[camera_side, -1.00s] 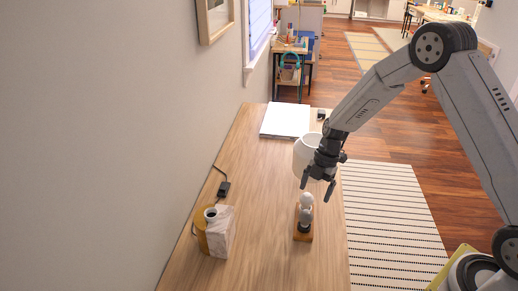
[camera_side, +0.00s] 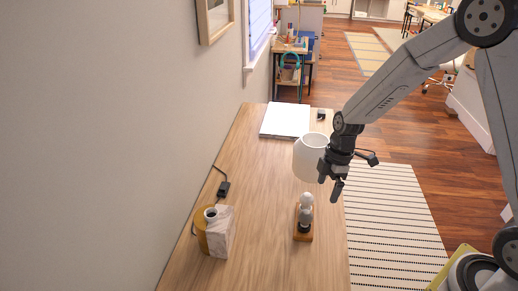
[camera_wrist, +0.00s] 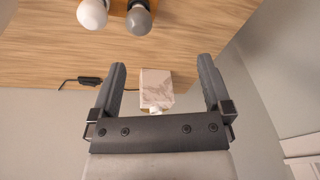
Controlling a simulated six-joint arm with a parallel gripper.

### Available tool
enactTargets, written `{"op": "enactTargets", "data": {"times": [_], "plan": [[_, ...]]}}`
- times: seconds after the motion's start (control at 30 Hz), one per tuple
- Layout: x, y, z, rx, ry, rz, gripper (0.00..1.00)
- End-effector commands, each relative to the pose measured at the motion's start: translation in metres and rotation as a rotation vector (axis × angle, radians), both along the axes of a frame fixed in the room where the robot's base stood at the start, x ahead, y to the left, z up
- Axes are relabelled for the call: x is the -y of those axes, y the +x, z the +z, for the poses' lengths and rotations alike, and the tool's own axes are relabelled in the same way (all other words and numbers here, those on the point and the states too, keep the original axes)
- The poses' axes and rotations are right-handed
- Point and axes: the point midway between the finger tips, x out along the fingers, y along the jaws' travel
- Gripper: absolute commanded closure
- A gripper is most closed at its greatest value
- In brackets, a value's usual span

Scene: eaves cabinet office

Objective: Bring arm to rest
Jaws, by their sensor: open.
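My gripper (camera_side: 331,188) is open and empty in the side view. It hangs above the right edge of the wooden desk (camera_side: 262,220), in front of a white lampshade-like vessel (camera_side: 308,158) and to the right of a small wooden stand. In the wrist view my gripper (camera_wrist: 161,85) shows two spread fingers with nothing between them close by. The stand (camera_side: 303,236) holds a white bulb (camera_side: 306,199) and a grey bulb (camera_side: 305,216). The white bulb (camera_wrist: 92,13) and grey bulb (camera_wrist: 139,20) also show at the top of the wrist view.
A marble-and-wood block vase (camera_side: 219,232) stands at the desk's left. A black adapter (camera_side: 223,188) with a cable lies near the wall. A white closed laptop or folder (camera_side: 286,120) lies at the far end. A striped rug (camera_side: 392,220) covers the floor at right.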

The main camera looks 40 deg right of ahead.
Motion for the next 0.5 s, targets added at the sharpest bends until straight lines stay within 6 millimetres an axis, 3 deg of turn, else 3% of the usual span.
{"op": "enactTargets", "data": {"times": [0.5], "plan": [[-0.008,-0.049,0.036,0.034,-0.079,-0.555,0.00]]}}
